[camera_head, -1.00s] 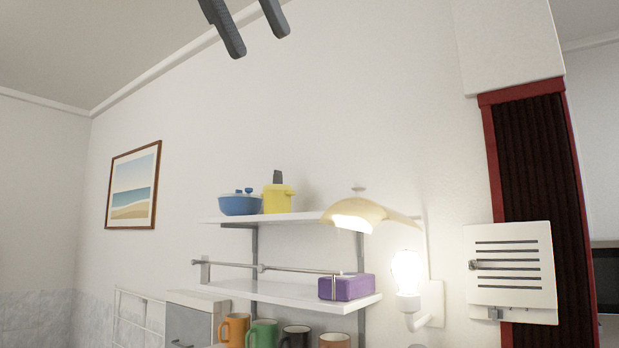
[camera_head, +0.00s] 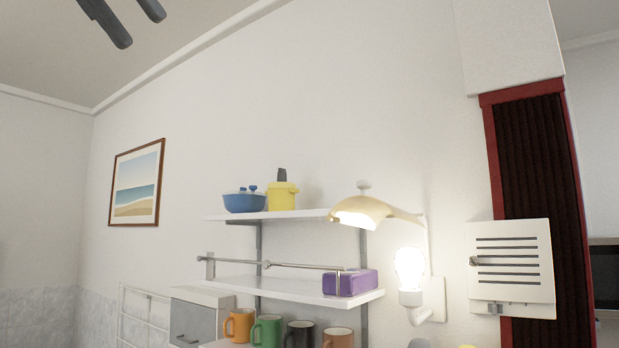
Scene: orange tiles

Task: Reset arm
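My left gripper (camera_head: 142,28) hangs at the top left of the head view, its two dark grey fingers pointing down and apart with nothing between them. It is open, high in front of the ceiling and clear of the shelves. The rest of its arm is cut off by the top edge. My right gripper is not in view.
Wall shelves hold a blue pot (camera_head: 245,201), a yellow pot (camera_head: 282,194), a purple box (camera_head: 350,283) and several mugs (camera_head: 267,331). A lit lamp (camera_head: 409,271) and a white slatted box (camera_head: 511,268) are at right. A framed picture (camera_head: 137,184) hangs at left.

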